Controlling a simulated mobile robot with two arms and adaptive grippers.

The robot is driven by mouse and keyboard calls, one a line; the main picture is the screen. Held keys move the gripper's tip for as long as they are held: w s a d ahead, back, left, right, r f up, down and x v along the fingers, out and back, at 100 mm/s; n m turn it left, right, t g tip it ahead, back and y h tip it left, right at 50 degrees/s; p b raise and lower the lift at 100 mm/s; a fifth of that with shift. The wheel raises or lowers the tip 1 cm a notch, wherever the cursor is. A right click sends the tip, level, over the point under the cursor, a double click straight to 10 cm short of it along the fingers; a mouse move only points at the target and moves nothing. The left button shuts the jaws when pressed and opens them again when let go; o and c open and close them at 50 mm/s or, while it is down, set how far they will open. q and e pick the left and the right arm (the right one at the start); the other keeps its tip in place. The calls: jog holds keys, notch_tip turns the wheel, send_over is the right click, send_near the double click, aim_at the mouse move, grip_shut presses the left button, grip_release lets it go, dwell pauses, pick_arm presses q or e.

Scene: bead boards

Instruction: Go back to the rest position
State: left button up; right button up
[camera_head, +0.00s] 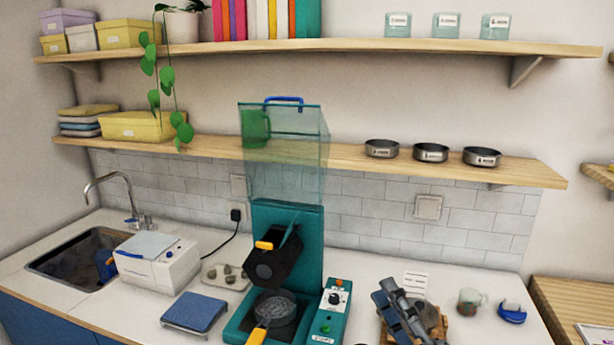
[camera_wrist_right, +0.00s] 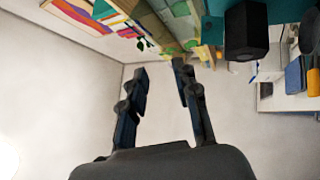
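My right gripper (camera_head: 389,292) is low in the head view, to the right of the teal machine's control box. It overlaps a small brown wooden thing (camera_head: 437,324) in the picture; I cannot tell whether they touch. In the right wrist view its two dark fingers (camera_wrist_right: 159,72) stand apart with nothing between them, so it is open and empty. My left gripper does not show in either view.
A teal machine (camera_head: 288,225) with a clear hopper and an orange-handled pan (camera_head: 280,310) stands mid-counter. A white box appliance (camera_head: 158,262), blue scale (camera_head: 195,313) and sink (camera_head: 75,258) lie left. A glass cup (camera_head: 470,301) and blue item (camera_head: 512,312) stand right. Shelves hang above.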

jog(key=s+d+f+m+g+h, duration=0.3)
jog(key=d+f+m+h, duration=0.25)
jog(key=f+m, duration=0.3)
jog(key=s+d+f+m+g+h, duration=0.2)
jog(key=d+f+m+g+h, duration=0.3)
jog(key=f+m, duration=0.4)
jog(key=s+a+f+m+g+y, duration=0.15)
jog(key=s+f+g, duration=0.25)
jog(key=s+f, duration=0.45)
jog(key=s+a+f+m+g, duration=0.2)
jog(key=s+f+g, duration=0.3)
jog(key=s, duration=0.6)
notch_tip(320, 180, down, 29)
jog(key=s+g, duration=0.1)
jog(key=s, duration=0.1)
jog(key=s+d+f+g, duration=0.1)
jog(key=s+d+f, duration=0.2)
jog(key=s+f, duration=1.1)
jog(key=shift+s+h, duration=0.3)
jog(key=shift+s, duration=0.75)
